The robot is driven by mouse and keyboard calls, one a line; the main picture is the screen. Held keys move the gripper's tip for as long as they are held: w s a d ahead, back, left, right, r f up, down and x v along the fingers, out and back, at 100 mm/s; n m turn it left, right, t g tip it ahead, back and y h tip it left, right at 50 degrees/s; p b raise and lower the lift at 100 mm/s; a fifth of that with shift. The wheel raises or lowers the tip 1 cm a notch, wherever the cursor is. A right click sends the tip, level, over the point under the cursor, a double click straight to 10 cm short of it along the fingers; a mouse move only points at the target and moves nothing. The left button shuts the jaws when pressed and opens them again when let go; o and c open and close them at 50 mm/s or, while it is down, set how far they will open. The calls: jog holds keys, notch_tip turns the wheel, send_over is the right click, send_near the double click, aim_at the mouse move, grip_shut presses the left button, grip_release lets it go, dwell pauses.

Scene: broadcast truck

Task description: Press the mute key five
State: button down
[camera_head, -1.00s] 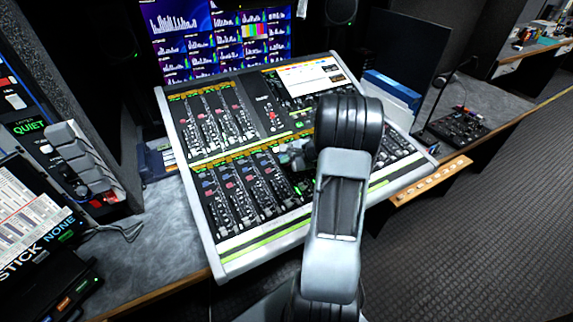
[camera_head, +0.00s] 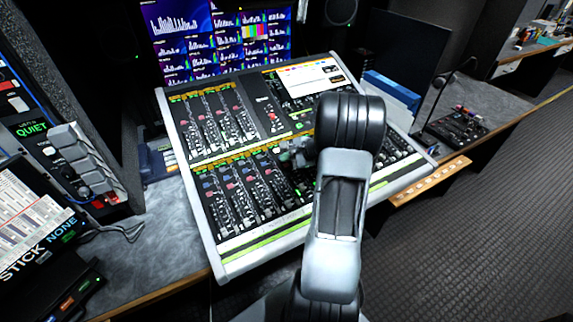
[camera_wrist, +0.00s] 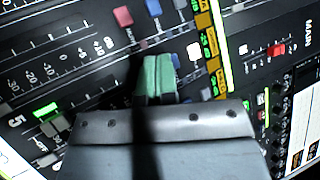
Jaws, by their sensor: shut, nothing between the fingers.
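The mixing console (camera_head: 222,247) stands tilted on the desk, with rows of faders and small coloured keys. In the wrist view a strip marked 5 (camera_wrist: 14,122) lies at the lower left. A red key (camera_wrist: 123,16) and a blue key (camera_wrist: 153,7) sit in the neighbouring strip above it. My gripper (camera_wrist: 159,78) is shut and empty, its green fingertips low over the key area in line with strip 5. It also shows in the head view (camera_head: 295,153), partly behind my arm. I cannot make out mute key five; the fingers cover that area. Contact cannot be told.
A white key (camera_wrist: 195,50) is right of the fingertips, and a red fader cap (camera_wrist: 277,50) is in the MAIN section. Monitors (camera_head: 220,42) stand behind the console. A keypad box (camera_head: 80,165) is at the left, and a small panel (camera_head: 458,127) with a gooseneck at the right.

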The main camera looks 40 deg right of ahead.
jog(key=r+p, duration=0.1)
jog(key=r, duration=0.1)
jog(key=r+p, duration=0.1)
jog(key=r, duration=0.1)
jog(key=r+p, duration=0.1)
jog(key=r, duration=0.1)
jog(key=shift+s+p, duration=0.3)
jog(key=shift+s, duration=0.1)
jog(key=shift+f, duration=0.1)
jog(key=s+a+n+g, duration=0.1)
jog(key=s+f+g, duration=0.1)
jog(key=s, duration=0.1)
jog(key=s+a+f+n, duration=0.1)
jog(key=shift+s+a+f+n+g, duration=0.15)
jog(key=shift+s+a+n+g, duration=0.15)
jog(key=shift+a+g, duration=0.1)
jog(key=s+a+r+n+h, duration=0.1)
jog(key=s+a+r+n, duration=0.3)
jog(key=a+n, duration=0.1)
jog(key=s+a+r+n+g+h, duration=0.1)
jog(key=s+a+r+n+h, duration=0.1)
jog(key=s+a+r+n, duration=0.2)
jog(key=s+a+r+n+g+h, duration=0.1)
jog(key=s+a+r+n, duration=0.3)
jog(key=a+n, duration=0.4)
jog(key=a+h, duration=0.1)
jog(key=a, duration=0.2)
jog(key=shift+a+r, duration=0.15)
jog(key=shift+r, duration=0.2)
jog(key=shift+s, duration=0.1)
